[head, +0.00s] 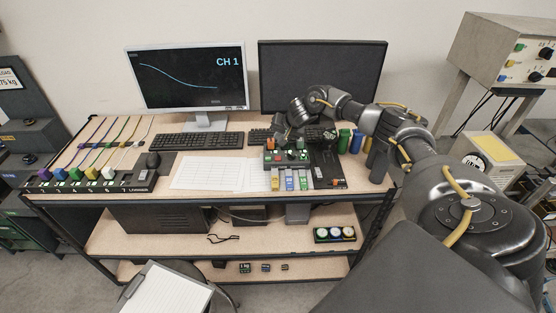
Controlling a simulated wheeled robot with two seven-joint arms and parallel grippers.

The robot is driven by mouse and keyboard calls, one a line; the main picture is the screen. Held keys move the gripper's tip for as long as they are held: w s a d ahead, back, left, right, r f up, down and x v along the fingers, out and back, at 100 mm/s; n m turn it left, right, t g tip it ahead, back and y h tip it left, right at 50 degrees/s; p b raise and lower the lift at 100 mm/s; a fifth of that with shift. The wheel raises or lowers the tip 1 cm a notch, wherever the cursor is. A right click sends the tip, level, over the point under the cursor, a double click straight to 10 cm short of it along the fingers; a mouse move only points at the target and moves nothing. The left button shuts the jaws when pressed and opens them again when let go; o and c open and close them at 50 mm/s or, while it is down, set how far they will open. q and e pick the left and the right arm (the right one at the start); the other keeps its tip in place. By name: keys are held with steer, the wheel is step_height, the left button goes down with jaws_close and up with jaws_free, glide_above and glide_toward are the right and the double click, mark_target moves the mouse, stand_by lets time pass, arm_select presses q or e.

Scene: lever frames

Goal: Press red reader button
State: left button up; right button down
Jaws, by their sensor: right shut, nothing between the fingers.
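A dark box with small coloured buttons and lights (288,158), which looks like the reader, stands on the worktop right of the middle. Colours on it include red, orange and green; they are too small to tell which one is the red reader button. My right gripper (284,137) is just above and behind the box's top. It is shut and empty. I cannot tell whether its tips touch the box, and it hides part of the box's back. My left gripper is not in view.
Blue, yellow and white cards (290,180) hang at the box's front. Left of it lie white papers (210,174) and a keyboard (196,141). A dark monitor (322,75) stands behind. Green, blue and yellow cylinders (344,140) stand close to my right arm.

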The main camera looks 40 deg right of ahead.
steer(key=b, duration=0.7)
glide_above(279, 159)
step_height(279, 159, down, 6)
steer(key=shift+w+f, duration=0.1)
steer(key=shift+f, duration=0.95)
stand_by(0.7)
steer(key=shift+f+p, duration=0.3)
steer(key=shift+f, duration=0.1)
steer(key=shift+f, duration=0.4)
stand_by(0.7)
steer(key=shift+r, duration=0.1)
steer(key=shift+r+p, duration=0.7)
steer(key=shift+p, duration=0.4)
